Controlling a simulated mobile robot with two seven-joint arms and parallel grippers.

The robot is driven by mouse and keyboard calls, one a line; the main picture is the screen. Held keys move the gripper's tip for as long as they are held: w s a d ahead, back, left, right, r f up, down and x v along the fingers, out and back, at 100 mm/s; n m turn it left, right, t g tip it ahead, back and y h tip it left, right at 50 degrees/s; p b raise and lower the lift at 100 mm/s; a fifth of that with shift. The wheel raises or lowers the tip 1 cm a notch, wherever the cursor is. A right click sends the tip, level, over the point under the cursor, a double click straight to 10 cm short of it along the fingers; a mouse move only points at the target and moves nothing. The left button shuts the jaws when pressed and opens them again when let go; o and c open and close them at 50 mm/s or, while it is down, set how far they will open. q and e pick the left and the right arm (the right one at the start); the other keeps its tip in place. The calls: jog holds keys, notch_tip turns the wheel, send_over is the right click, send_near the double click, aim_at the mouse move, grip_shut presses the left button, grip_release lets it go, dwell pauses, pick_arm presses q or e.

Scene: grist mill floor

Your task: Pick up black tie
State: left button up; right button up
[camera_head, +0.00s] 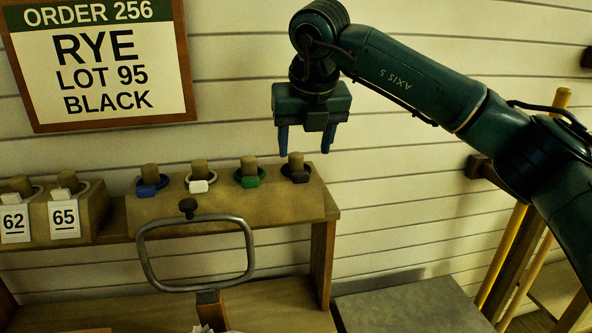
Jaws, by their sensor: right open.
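The black tie (299,177) is a dark ring with a small tab, around the rightmost wooden peg on a tan block. My right gripper (305,150) points down, its two fingers apart and empty. In the picture the fingertips are just above the black tie and around the top of its peg. How far apart in depth they are, I cannot tell. My left gripper is not in view.
Blue (152,185), white (199,186) and green (249,178) ties sit on the neighbouring pegs. A metal hoop (148,262) stands in front. Tags 62 and 65 (64,219) are at left. A wall sign (100,62) reads "ORDER 256 RYE LOT 95 BLACK". Poles (502,258) lean at right.

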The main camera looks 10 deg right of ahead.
aim_at(301, 174)
jog(key=x, duration=0.6)
jog(key=shift+w+p, duration=0.1)
jog(key=shift+p, duration=0.25)
jog(key=shift+w+f, duration=0.25)
jog(key=shift+f, duration=0.25)
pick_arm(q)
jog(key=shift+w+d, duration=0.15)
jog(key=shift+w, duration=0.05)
pick_arm(e)
jog(key=shift+c, duration=0.5)
grip_shut()
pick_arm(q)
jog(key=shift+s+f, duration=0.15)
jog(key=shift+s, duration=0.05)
